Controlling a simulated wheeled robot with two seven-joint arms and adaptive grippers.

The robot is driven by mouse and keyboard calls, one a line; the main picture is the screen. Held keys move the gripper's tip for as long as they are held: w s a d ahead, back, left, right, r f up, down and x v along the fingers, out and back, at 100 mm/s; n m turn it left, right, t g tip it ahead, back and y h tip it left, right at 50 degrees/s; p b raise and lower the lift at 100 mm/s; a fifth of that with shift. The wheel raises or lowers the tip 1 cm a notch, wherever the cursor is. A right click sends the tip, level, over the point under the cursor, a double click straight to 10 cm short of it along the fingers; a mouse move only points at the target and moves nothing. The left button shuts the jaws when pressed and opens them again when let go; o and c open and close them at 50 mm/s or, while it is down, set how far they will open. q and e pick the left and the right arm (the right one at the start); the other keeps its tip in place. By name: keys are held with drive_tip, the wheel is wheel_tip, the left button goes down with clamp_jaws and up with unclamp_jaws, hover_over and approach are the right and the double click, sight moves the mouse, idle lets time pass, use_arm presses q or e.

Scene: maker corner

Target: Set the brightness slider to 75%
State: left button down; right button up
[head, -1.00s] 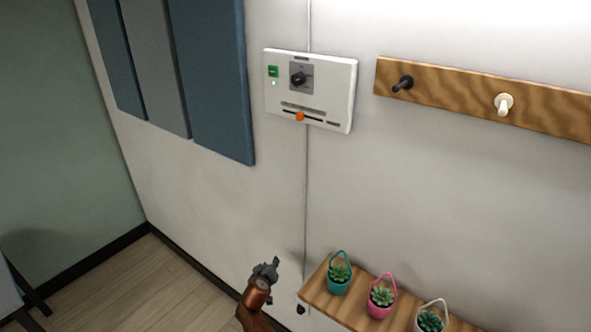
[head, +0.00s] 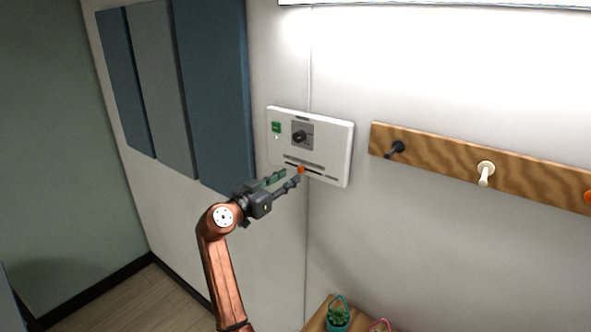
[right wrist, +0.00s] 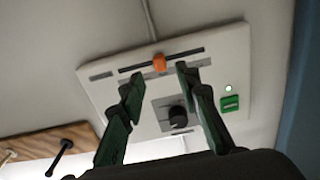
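The white control panel (head: 338,150) is on the wall. Its orange slider knob (head: 301,170) sits in a dark horizontal slot near the panel's lower edge. In the right wrist view the picture is upside down, and the knob (right wrist: 159,62) stands near the middle of the slot. My right gripper (head: 290,177) reaches the panel from the lower left, its fingertips close to the knob. In the wrist view the fingers (right wrist: 158,80) are open and apart, with the knob showing between and just beyond their tips. I cannot tell whether either finger touches it. My left gripper is not in view.
The panel also has a black rotary knob (head: 300,136) and a green button (head: 276,127). A wooden peg rail (head: 440,158) is on the wall to the right. Blue acoustic panels (head: 212,90) hang to the left.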

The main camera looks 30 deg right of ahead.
sight(299, 170)
drive_tip(key=shift+p+x, duration=0.7)
drive_tip(key=shift+x, duration=1.65)
clamp_jaws()
